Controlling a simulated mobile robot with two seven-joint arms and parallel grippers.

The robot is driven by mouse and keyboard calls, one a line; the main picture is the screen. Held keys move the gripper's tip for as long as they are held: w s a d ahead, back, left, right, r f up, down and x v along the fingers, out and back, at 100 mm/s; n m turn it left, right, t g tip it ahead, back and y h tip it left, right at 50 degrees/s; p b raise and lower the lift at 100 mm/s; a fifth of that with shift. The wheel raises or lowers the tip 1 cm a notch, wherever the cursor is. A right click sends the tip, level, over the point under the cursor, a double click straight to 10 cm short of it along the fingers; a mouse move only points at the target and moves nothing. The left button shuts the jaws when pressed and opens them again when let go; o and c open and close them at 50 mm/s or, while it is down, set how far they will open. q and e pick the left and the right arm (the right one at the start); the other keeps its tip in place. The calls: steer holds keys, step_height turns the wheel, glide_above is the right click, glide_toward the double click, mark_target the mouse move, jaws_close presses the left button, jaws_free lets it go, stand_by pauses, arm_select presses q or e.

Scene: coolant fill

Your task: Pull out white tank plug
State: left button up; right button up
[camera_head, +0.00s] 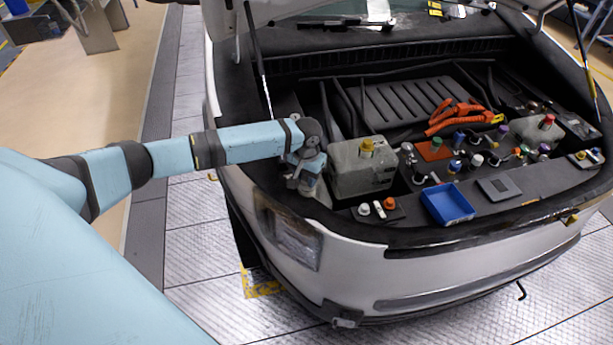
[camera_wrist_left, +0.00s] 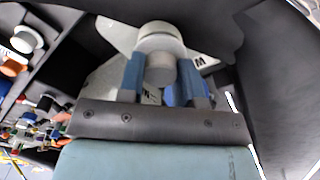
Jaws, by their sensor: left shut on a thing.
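My left gripper (camera_head: 308,182) is at the left front corner of the engine bay, pointing down. In the left wrist view its two blue fingers (camera_wrist_left: 162,80) are shut on the white plug (camera_wrist_left: 160,40), a round pale cap with a narrower grey stem-like part between the fingers. The white tank (camera_wrist_left: 118,32) shows behind and around the plug, with dark letters on it. I cannot tell whether the plug is still seated in the tank. In the head view the gripper hides the plug and most of this tank. My right gripper is not in view.
White and orange caps (camera_head: 389,203) sit on the front ledge, near a blue tray (camera_head: 447,205). An orange tool-like part (camera_head: 455,118) lies farther back. A hood prop (camera_head: 259,60) rises behind my gripper.

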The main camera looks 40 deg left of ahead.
mark_target(306, 177)
arm_select(q)
steer(key=shift+r+p, duration=1.05)
steer(key=shift+r, duration=0.05)
steer(key=shift+r+p, duration=0.75)
steer(key=shift+r, duration=0.3)
